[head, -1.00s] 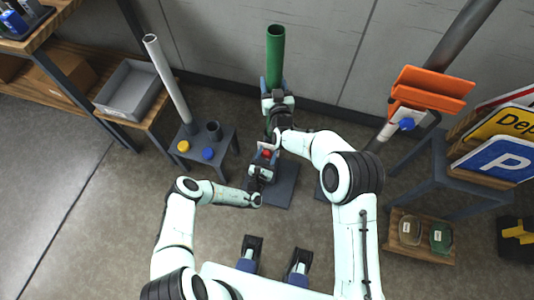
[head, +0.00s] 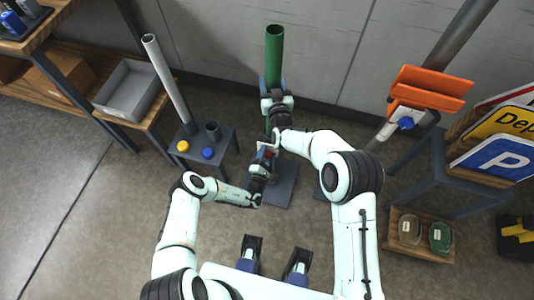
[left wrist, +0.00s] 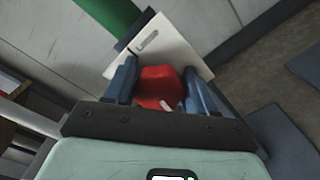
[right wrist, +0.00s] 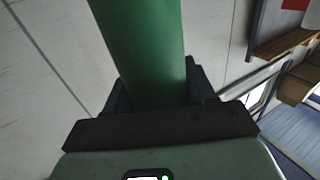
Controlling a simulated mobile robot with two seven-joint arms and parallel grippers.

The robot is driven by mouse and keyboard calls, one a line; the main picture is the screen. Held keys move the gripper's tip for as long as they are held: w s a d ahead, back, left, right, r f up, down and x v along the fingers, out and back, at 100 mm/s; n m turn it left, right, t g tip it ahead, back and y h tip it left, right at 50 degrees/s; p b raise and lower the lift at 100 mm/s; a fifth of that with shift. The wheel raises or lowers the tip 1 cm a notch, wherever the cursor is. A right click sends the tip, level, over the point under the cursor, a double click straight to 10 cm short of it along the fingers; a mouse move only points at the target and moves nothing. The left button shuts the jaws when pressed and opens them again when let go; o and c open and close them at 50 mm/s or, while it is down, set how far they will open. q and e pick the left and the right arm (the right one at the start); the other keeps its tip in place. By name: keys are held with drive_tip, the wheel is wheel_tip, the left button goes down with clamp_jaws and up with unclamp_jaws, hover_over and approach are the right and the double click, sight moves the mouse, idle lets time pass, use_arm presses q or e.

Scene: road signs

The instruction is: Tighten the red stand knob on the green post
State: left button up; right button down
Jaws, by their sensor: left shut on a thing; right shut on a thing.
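The green post (head: 275,55) stands upright near the wall above a dark base plate (head: 281,185). My right gripper (head: 272,88) is shut around the post, which also fills the middle of the right wrist view (right wrist: 143,50). My left gripper (head: 265,155) is low at the stand. In the left wrist view the red knob (left wrist: 158,86) sits between its two blue fingers, which are shut on it. A white plate with a slot (left wrist: 165,45) is right behind the knob. In the head view the knob is mostly hidden by the gripper.
A small dark table with a blue knob (head: 207,153), a yellow knob (head: 183,146) and a grey post (head: 168,80) stands left. Road signs (head: 497,157) and an orange-clamped post (head: 430,90) stand right. A grey bin (head: 130,90) sits on a shelf at left.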

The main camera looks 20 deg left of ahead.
use_arm(q)
drive_tip(key=shift+f+m, duration=0.1)
drive_tip(key=shift+m, duration=0.8)
drive_tip(key=o, duration=0.9)
drive_tip(key=shift+o, duration=0.2)
drive_tip(key=s, duration=1.2)
drive_tip(key=shift+a, duration=0.2)
use_arm(e)
drive_tip(key=shift+c, duration=1.5)
unclamp_jaws()
